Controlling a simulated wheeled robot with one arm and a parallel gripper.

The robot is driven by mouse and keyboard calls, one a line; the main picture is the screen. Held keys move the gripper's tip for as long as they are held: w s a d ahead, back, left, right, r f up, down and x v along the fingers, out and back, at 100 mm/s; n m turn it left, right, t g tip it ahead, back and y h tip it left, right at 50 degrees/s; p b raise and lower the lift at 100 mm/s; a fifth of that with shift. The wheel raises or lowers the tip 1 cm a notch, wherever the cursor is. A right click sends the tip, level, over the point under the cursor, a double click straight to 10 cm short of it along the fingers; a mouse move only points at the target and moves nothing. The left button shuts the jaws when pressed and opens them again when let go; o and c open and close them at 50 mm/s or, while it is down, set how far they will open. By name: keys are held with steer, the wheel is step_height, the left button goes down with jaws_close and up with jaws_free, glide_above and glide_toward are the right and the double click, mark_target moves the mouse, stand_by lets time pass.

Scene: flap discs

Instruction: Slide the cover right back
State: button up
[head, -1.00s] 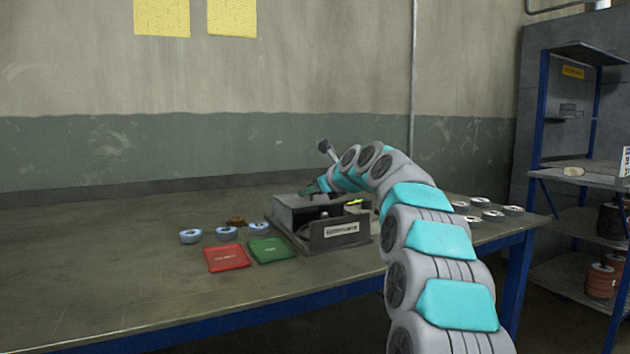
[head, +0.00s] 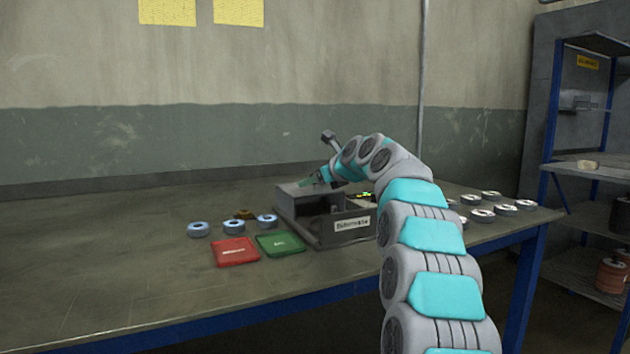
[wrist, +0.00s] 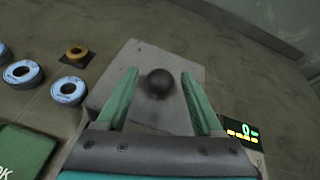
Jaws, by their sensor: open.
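The grey box (head: 345,229) stands on the workbench with a label on its front. Its flat grey cover (head: 298,190) lies over the left part of the top, and a dark opening shows beside it. In the wrist view the cover (wrist: 140,65) carries a round dark knob (wrist: 159,83). My gripper (head: 314,180) is over the cover. In the wrist view my gripper (wrist: 158,92) has its two green fingers apart, one on each side of the knob, with gaps between. My arm hides part of the box's right side.
A red tray (head: 235,252) and a green tray (head: 280,244) lie in front of the box. Several discs (head: 233,226) sit to the left, and several more (head: 483,215) to the right. The bench's left is clear.

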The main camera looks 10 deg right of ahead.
steer(key=shift+s, duration=0.1)
steer(key=v, duration=0.7)
steer(key=shift+s+d+r, duration=0.15)
steer(key=shift+s, duration=0.1)
steer(key=shift+s, duration=0.1)
